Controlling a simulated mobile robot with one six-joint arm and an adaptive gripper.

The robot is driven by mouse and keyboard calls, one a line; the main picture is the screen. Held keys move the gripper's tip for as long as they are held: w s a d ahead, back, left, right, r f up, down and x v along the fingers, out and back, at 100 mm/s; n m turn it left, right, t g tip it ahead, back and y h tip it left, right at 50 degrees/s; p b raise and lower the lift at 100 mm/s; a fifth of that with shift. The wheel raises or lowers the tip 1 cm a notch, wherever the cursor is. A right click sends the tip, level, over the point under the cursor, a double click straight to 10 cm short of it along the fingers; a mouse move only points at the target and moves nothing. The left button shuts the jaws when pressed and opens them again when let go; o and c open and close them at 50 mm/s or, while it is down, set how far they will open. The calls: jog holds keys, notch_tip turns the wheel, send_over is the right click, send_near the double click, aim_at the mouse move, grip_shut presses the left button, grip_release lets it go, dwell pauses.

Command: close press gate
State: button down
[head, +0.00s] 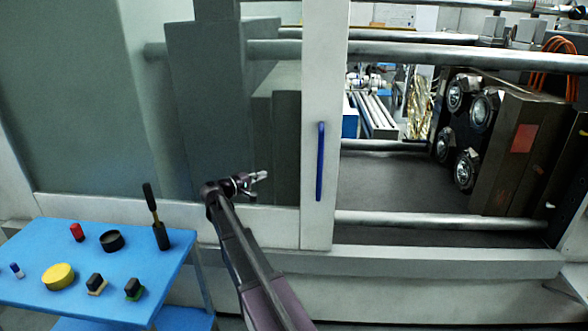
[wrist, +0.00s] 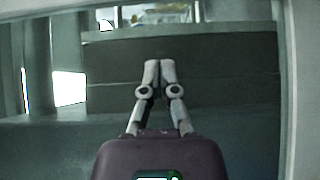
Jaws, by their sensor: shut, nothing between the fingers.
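The press gate (head: 325,110) is a white-framed sliding door with a clear pane; it stands to the left in the head view. A blue upright handle (head: 320,162) is on its right frame post. The press opening to the right of that post is uncovered. My gripper (head: 264,175) is shut and empty, in front of the pane, left of the handle and apart from it. In the wrist view my gripper (wrist: 159,66) shows its fingertips together before the pane, with a pale frame post (wrist: 303,90) at the right edge. The handle does not show there.
A blue table (head: 60,250) at the lower left holds a yellow disc (head: 58,276), a black ring (head: 112,240), a brush (head: 157,220) and several small items. Inside the opening, a dark press block (head: 520,140) with round fittings stands at right, with horizontal bars (head: 440,224).

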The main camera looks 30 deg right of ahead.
jog(key=shift+w+d+r, duration=0.1)
jog(key=shift+w+r, duration=0.15)
jog(key=shift+d, duration=0.15)
send_near(301, 162)
jog(key=w+d, duration=0.2)
jog(key=w+d+f, duration=0.1)
jog(key=w, duration=0.1)
jog(key=shift+w+d+f, duration=0.1)
jog(key=shift+w+d, duration=0.15)
jog(key=shift+d, duration=0.15)
jog(key=s+d, duration=0.1)
jog(key=d, duration=0.1)
jog(key=shift+s+d, duration=0.25)
jog(key=shift+s, duration=0.15)
jog(key=shift+s+d, duration=0.35)
jog(key=shift+d, duration=0.15)
